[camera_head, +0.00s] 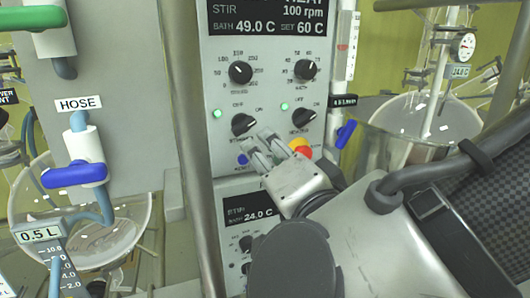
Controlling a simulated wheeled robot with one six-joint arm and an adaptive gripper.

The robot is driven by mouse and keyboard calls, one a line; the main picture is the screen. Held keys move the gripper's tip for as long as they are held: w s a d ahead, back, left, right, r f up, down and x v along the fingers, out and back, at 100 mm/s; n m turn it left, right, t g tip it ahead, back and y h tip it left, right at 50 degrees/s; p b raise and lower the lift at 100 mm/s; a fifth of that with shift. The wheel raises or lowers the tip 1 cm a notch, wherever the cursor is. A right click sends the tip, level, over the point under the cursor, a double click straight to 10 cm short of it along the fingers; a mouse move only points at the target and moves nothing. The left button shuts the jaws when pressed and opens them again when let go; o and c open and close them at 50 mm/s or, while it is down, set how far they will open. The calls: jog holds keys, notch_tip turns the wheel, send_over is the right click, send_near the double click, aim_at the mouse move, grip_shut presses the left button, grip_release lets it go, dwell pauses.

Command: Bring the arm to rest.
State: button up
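My arm reaches in from the lower right, and my gripper (266,146) is in front of the upper control panel (228,170). Its two fingers point up and to the left, just below the lower left knob (242,124). A gap seems to show between the fingertips, with nothing visible held in it. I cannot tell whether the fingers touch the panel. A red and yellow button (301,148) shows right beside the gripper, partly hidden by it. A blue button (242,159) is to the left of the fingers.
A grey vertical post (195,120) stands close at left of the panel. Glass vessels stand at left (125,225) and right (455,120). A blue valve handle (75,174) sticks out at left, another (346,133) right of the panel. A second panel (240,212) lies below.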

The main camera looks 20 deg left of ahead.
jog(key=w+d+r+n+g, duration=0.15)
jog(key=w+d, duration=0.25)
jog(key=w, duration=0.8)
jog(key=w+d+f+n+g+h, duration=0.25)
jog(key=w+d, duration=0.35)
jog(key=d, duration=0.6)
jog(key=s+d+f+n+g+h, duration=0.1)
jog(key=d+h, duration=0.1)
jog(key=d, duration=0.7)
jog(key=s+d+f+g+h, duration=0.1)
jog(key=d+f+h, duration=0.1)
jog(key=d, duration=0.6)
jog(key=s+d+f+g+h, duration=0.1)
jog(key=s+d+h, duration=0.1)
jog(key=s+d, duration=0.3)
jog(key=s+d+f+g+h, duration=0.1)
jog(key=s+d, duration=0.4)
jog(key=d, duration=0.6)
jog(key=shift+s+d+f+m+g+h, duration=0.15)
jog(key=shift+s+d+m+g+h, duration=0.25)
jog(key=shift+g+h, duration=0.5)
